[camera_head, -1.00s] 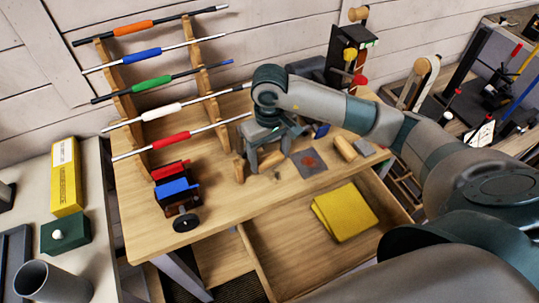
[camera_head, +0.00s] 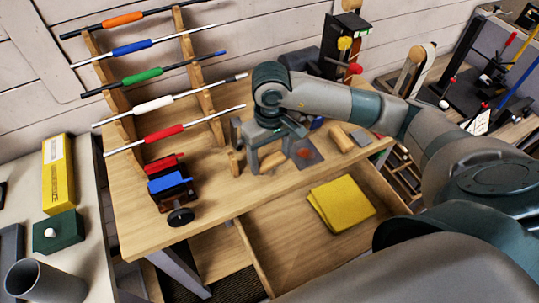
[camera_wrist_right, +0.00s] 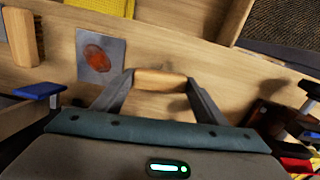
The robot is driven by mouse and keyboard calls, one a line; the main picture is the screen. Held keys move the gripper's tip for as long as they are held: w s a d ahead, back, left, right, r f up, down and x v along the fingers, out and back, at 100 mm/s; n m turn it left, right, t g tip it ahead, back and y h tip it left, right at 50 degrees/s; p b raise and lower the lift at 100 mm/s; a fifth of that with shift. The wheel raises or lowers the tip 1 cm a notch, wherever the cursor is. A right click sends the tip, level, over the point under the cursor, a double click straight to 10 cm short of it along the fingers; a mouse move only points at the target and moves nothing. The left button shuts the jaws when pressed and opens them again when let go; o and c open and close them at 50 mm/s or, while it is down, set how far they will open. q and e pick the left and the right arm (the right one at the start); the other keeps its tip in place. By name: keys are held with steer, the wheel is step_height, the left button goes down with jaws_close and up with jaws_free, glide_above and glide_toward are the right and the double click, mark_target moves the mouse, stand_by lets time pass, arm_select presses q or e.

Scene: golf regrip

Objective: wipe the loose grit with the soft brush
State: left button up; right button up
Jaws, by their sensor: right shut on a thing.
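My right gripper (camera_head: 268,168) is low over the wooden bench, left of a grey plate (camera_head: 312,158). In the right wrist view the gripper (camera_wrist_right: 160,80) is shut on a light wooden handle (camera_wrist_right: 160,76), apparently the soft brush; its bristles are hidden. The plate (camera_wrist_right: 112,58) lies beside the gripper, with a reddish-brown patch of grit (camera_wrist_right: 98,54) on it. In the head view a finger partly covers the plate. The handle is beside the plate, not over the patch. My left gripper is not in view.
A small wooden piece (camera_head: 235,163) stands left of the gripper. A vise-like device (camera_head: 172,190) and a rack of clubs (camera_head: 200,90) are further left. An open drawer holds a yellow cloth (camera_head: 341,205).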

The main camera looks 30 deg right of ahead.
steer(key=shift+s+f+b, duration=0.2)
steer(key=shift+s+b, duration=0.45)
steer(key=shift+s, duration=0.3)
steer(key=shift+s+a+b, duration=0.1)
steer(key=shift+s+b, duration=0.25)
steer(key=shift+s, duration=0.45)
steer(key=shift+b, duration=0.6)
steer(key=shift+r, duration=0.1)
